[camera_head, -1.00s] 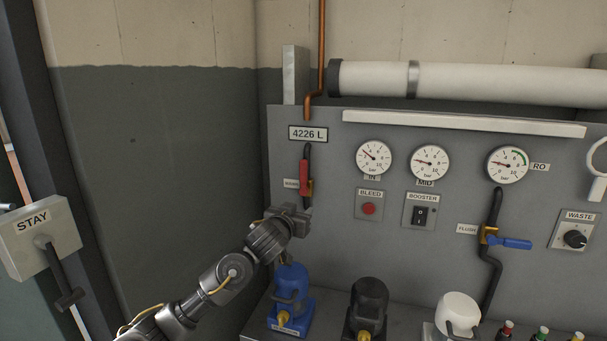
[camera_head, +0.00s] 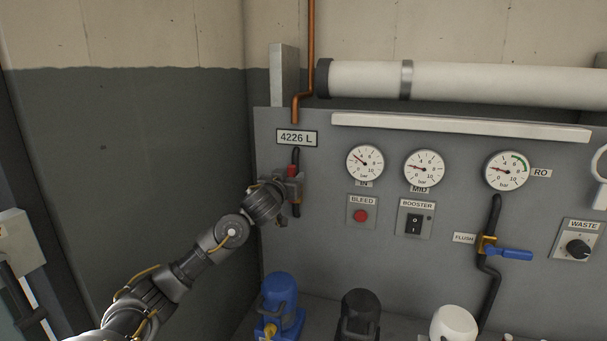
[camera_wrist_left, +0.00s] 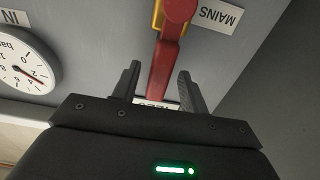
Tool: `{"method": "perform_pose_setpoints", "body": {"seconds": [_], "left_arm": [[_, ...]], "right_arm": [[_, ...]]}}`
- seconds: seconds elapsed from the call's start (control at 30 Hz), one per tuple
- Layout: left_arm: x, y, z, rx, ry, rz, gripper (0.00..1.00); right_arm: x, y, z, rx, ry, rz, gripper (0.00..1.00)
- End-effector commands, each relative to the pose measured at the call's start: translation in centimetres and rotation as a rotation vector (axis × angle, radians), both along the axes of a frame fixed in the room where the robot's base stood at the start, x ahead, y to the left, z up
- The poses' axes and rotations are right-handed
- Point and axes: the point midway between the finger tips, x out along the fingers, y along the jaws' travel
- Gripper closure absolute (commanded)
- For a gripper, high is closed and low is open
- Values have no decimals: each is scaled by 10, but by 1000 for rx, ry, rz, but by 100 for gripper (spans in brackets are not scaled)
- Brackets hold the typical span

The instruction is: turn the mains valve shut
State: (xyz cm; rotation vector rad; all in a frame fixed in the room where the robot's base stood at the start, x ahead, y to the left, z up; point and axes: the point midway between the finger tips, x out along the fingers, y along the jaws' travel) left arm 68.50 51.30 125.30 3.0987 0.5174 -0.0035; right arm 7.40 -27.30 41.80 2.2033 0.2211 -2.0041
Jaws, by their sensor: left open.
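The mains valve has a red lever (camera_head: 291,170) on a dark pipe at the panel's left, under the "4226 L" plate. In the head view my left gripper (camera_head: 292,187) covers most of it. In the left wrist view the red lever (camera_wrist_left: 162,68) runs from its round pivot, with a yellow part beside it, down between the two fingers of my left gripper (camera_wrist_left: 158,76). The fingers are open, with a gap visible on either side of the lever. The "MAINS" label (camera_wrist_left: 219,14) sits beside the pivot. My right gripper is not in view.
To the right are pressure gauges (camera_head: 365,162), the bleed button (camera_head: 361,216), the booster switch (camera_head: 415,223) and a blue flush lever (camera_head: 510,254). A blue canister-like unit (camera_head: 280,297) stands below the valve. A copper pipe (camera_head: 311,40) runs above. The dark wall left of the panel is bare.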

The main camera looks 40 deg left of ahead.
Motion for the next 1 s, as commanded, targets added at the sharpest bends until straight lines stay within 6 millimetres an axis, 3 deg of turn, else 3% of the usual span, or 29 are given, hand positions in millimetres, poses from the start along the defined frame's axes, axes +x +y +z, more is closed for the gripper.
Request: {"method": "perform_pose_setpoints", "body": {"seconds": [0.47, 0.8, 1.0], "left_arm": [[5, 7, 0, -1, 0, 3, 56], [4, 8, 0, 0, 0, 4, 100], [3, 9, 0, 0, 0, 5, 100]], "right_arm": [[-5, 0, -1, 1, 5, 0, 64], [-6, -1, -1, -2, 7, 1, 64], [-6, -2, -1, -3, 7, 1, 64]]}}
